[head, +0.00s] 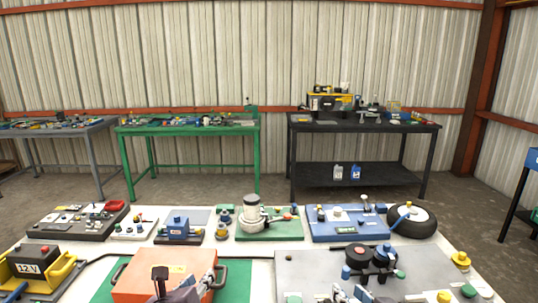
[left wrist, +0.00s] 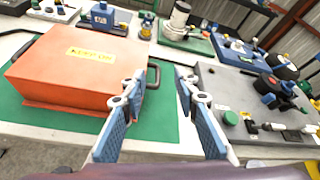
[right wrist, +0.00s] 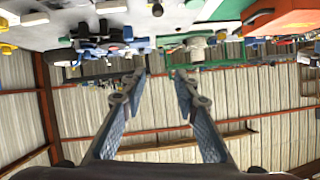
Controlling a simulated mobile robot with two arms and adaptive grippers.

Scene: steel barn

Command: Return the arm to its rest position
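My left gripper (head: 185,284) is at the bottom of the head view, in front of the orange case (head: 165,270). In the left wrist view its two fingers (left wrist: 167,75) are apart with nothing between them, over the gap between the orange case (left wrist: 85,65) and the grey board (left wrist: 240,100).
The white workbench (head: 262,285) carries the case on a green mat (head: 235,285), a 12V battery (head: 30,262), a grey board (head: 300,265), a wheel (head: 411,222) and several equipment boards. A green table (head: 190,128) and a black table (head: 365,125) stand behind, across open floor.

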